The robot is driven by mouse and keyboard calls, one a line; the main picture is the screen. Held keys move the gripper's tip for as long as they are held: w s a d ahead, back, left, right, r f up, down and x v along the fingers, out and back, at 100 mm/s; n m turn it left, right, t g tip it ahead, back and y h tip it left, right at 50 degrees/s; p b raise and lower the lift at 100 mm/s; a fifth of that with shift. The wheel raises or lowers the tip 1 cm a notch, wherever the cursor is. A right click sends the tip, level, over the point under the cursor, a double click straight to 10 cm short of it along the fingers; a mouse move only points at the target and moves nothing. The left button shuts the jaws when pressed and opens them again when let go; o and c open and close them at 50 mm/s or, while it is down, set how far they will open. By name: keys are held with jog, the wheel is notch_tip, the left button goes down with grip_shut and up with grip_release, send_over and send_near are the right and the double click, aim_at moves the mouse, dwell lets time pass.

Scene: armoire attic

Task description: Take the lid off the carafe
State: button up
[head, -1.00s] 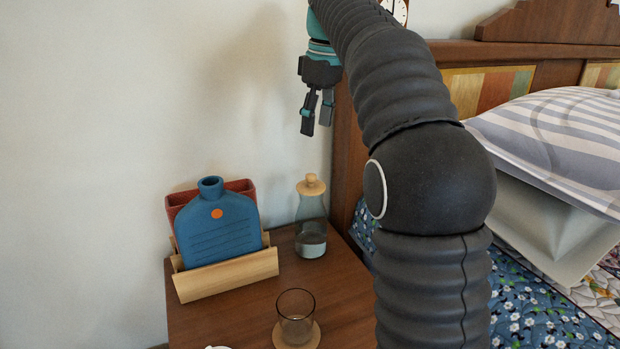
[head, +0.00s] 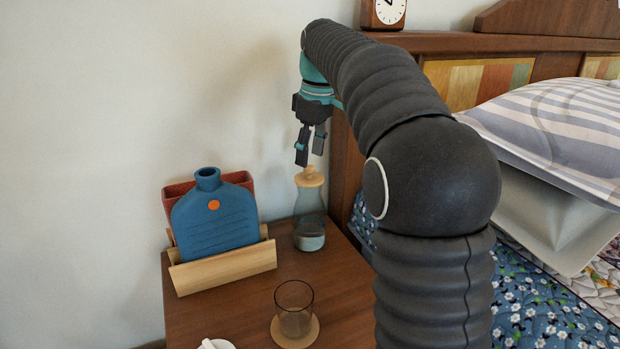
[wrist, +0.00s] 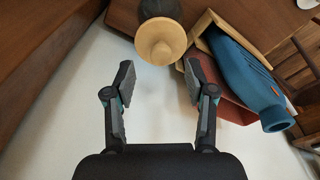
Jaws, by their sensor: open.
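The glass carafe (head: 310,222) stands upright on the wooden bedside table, with some clear liquid at its bottom. Its round, light wooden lid (head: 309,178) is seated on top, with a small knob. My gripper (head: 310,163) is open and empty, pointing down just above the lid in the head view. In the wrist view the lid (wrist: 160,42) shows beyond my gripper's fingertips (wrist: 158,76), roughly centred between them. The fingers are apart from the lid as far as I can see. The lid hides much of the carafe in the wrist view.
A wooden rack (head: 222,268) holding a blue bottle-shaped item (head: 215,220) and a reddish one stands left of the carafe. A glass (head: 294,308) on a coaster stands in front. The wall is behind; the bed's headboard (head: 343,165) is close on the right.

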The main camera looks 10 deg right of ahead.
aim_at(309, 166)
notch_tip(309, 166, down, 4)
jog(key=shift+a+f+b, duration=0.1)
jog(key=shift+a+b, duration=0.05)
jog(key=shift+b, duration=0.15)
jog(key=shift+c, duration=0.2)
jog(key=c, duration=0.9)
jog(key=shift+c, duration=0.2)
